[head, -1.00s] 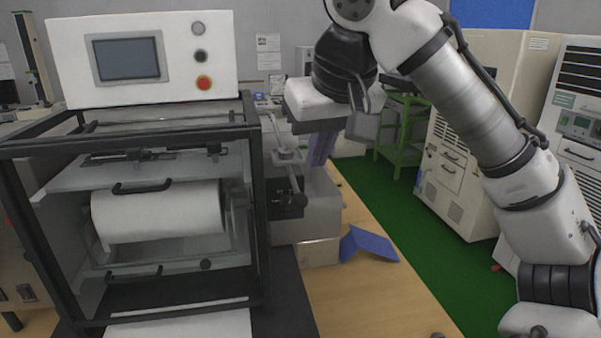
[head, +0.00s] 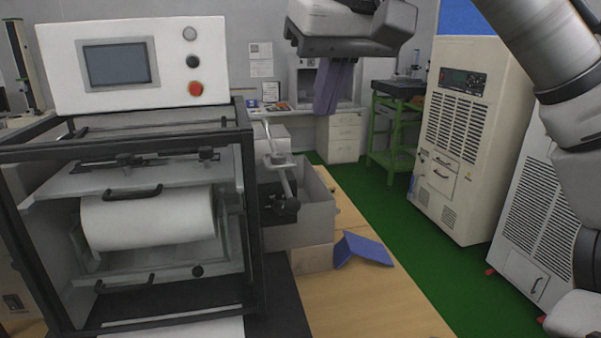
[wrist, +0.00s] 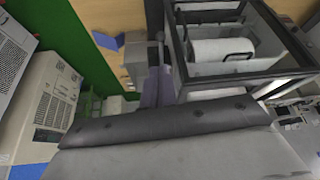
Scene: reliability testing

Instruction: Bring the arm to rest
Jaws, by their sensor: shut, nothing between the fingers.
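My gripper (head: 327,103) shows at the top middle of the head view, with its bluish-purple fingers pointing down and pressed together. Nothing is held between them. It hangs in the air above and behind the grey open box and is apart from everything. In the wrist view the fingers (wrist: 157,88) also show closed, beyond the dark edge of the gripper body. My arm reaches up along the right side of the head view and partly leaves the picture.
A black-framed machine (head: 247,210) with a white roll (head: 150,220) and a control panel (head: 135,64) stands at the left. A grey box (head: 305,222) and a blue folded piece (head: 365,250) are on the wooden table (head: 375,300). Cream cabinets (head: 470,130) stand right, beyond green floor.

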